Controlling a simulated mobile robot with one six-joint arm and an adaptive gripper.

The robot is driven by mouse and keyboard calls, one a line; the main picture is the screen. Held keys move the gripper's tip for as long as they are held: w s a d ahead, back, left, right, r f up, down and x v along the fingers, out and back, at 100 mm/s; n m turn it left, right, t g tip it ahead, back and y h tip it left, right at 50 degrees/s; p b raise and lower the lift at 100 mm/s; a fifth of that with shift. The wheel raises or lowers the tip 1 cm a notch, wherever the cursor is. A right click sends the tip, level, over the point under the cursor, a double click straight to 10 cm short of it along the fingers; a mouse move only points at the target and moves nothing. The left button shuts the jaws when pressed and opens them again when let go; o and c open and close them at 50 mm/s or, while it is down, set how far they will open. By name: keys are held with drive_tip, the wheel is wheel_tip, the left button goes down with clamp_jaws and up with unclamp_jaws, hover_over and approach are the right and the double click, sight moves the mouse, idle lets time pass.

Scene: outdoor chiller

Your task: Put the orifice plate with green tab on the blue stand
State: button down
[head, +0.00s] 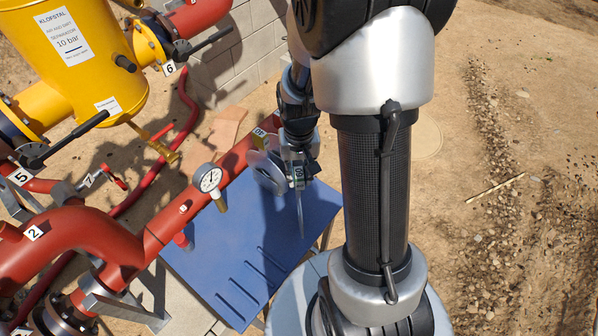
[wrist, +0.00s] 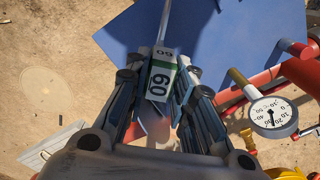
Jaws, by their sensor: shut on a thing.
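My gripper (head: 298,162) is shut on the tab of the orifice plate (head: 301,214). The tab is white with a green band and, in the wrist view (wrist: 162,82), reads 60. The plate hangs below the gripper and shows almost edge-on in both views. The blue stand (head: 210,262) is a sloping blue panel with several parallel slots near its lower end. It also shows at the top of the wrist view (wrist: 228,45). The plate is in front of the stand's right part in the head view. I cannot tell whether its lower edge touches the stand.
A grey disc (head: 263,172) with a yellowish tab stands left of my gripper, by the red pipe (head: 233,163). A yellow separator (head: 80,50) stands at upper left. Open sandy ground lies to the right.

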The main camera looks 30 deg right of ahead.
drive_tip(key=shift+f, duration=0.1)
drive_tip(key=c, duration=1.4)
unclamp_jaws()
drive_tip(key=shift+o, duration=0.2)
wheel_tip(320, 180, up, 11)
drive_tip(key=p, duration=0.2)
drive_tip(key=s+a+r+n+t, duration=0.4)
drive_tip(key=s+a+r, duration=0.6)
drive_tip(key=s+r, duration=0.3)
drive_tip(key=shift+s+a+r+n+t, duration=0.3)
drive_tip(key=shift+a+r+n, duration=0.15)
drive_tip(key=shift+r, duration=0.25)
drive_tip(key=shift+f, duration=0.1)
